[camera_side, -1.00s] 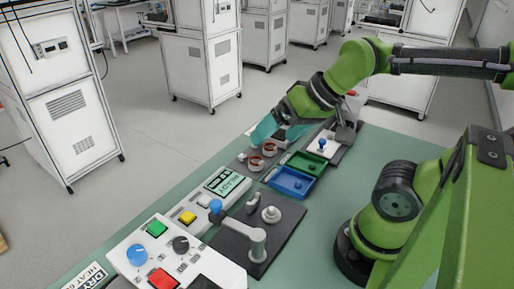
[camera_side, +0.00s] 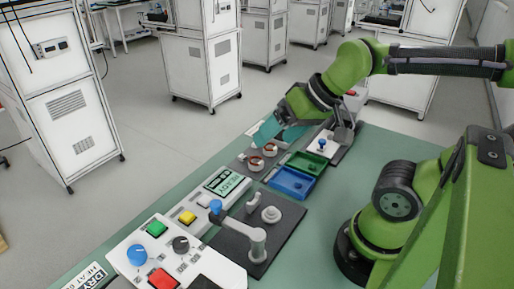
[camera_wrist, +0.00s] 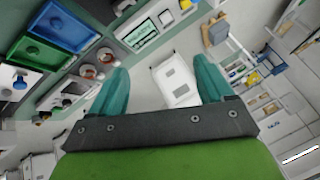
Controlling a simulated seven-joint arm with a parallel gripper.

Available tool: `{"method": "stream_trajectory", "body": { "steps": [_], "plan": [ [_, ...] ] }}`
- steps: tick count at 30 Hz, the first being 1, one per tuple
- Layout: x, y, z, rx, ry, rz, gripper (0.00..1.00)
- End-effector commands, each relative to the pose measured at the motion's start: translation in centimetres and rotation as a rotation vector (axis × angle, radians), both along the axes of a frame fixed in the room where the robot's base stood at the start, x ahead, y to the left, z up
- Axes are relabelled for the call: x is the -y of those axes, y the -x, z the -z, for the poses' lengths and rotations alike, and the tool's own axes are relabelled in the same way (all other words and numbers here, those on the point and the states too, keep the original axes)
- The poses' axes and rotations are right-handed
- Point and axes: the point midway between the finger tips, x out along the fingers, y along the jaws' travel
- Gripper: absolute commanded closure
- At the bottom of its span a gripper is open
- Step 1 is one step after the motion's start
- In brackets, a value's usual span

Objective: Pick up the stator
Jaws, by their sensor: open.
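Two stators, short pale cylinders with copper-red windings, stand side by side on a dark plate at the table's far left edge. The nearer one (camera_side: 256,163) and the farther one (camera_side: 270,150) show in the side view. In the wrist view they are left of the fingers, one lower (camera_wrist: 88,72) and one higher (camera_wrist: 105,55). My gripper (camera_side: 280,131) has teal fingers and is behind and above the stators. In the wrist view my gripper (camera_wrist: 163,72) is open, with nothing held and only distant floor and a white cabinet between the fingers.
A green tray (camera_side: 322,163) and a blue tray (camera_side: 309,196) lie right of the stators. A white block with a blue knob (camera_side: 322,145) stands beyond them. A button panel (camera_side: 150,238) and a lever fixture (camera_side: 258,240) are nearer. Bare green tabletop (camera_side: 345,190) lies on the right.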

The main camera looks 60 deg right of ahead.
Motion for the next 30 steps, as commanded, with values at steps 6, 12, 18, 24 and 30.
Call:
{"method": "stream_trajectory", "body": {
  "steps": [6,12,18,24,30],
  "plan": [
    [2.8,-3.7,1.8,-0.167,-0.081,0.134,0.2],
    [9.0,-9.0,3.6,-0.402,-0.302,0.667,0.2],
    [16.6,-12.8,6.4,-0.554,-0.484,1.426,0.2],
    [22.2,-14.8,7.7,-0.507,-0.617,2.16,0.2],
    [23.8,-15.7,6.1,-0.375,-0.786,2.627,0.2]
  ]
}}
